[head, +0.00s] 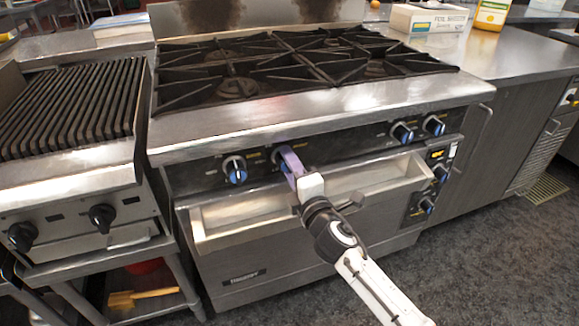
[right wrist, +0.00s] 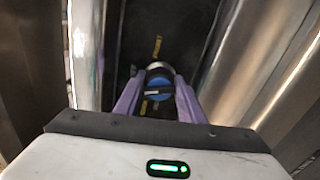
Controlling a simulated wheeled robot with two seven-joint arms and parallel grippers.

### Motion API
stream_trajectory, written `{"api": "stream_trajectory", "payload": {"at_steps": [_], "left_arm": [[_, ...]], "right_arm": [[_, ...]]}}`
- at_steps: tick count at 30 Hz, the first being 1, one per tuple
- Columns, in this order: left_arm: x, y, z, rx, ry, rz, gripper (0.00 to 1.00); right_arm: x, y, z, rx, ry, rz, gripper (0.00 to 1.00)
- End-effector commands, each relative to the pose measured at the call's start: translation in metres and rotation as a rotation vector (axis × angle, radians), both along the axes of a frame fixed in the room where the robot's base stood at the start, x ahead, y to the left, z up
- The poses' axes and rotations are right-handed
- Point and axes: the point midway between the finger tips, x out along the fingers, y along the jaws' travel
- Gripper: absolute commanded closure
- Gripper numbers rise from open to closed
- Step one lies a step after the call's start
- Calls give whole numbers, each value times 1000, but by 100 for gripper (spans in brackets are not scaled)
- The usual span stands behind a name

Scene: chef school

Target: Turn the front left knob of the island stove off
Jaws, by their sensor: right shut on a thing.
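The island stove (head: 300,125) has a steel body with black burner grates on top and a black front panel with blue-faced knobs. The leftmost knob (head: 235,169) is free, with nothing touching it. My right gripper (head: 288,161) reaches the panel at the second knob from the left, which it mostly hides in the head view. In the right wrist view, the purple fingers (right wrist: 160,92) are shut on this blue knob (right wrist: 157,88), one finger on each side. My left gripper is not in view.
More knobs (head: 402,132) sit at the panel's right end, with others below them. A steel ledge (head: 240,222) juts out under the panel, beneath my right gripper. A ribbed grill (head: 70,110) with black knobs stands on the left. A steel counter (head: 520,60) adjoins on the right.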

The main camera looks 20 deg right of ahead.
Motion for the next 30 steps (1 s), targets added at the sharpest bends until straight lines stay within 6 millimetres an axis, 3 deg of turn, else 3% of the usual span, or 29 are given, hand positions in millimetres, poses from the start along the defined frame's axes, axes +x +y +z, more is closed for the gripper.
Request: {"api": "stream_trajectory", "payload": {"at_steps": [12,30], "left_arm": [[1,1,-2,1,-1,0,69],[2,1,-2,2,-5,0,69]], "right_arm": [[0,1,-2,285,11,0,87],[0,0,-2,374,15,0,87]]}}
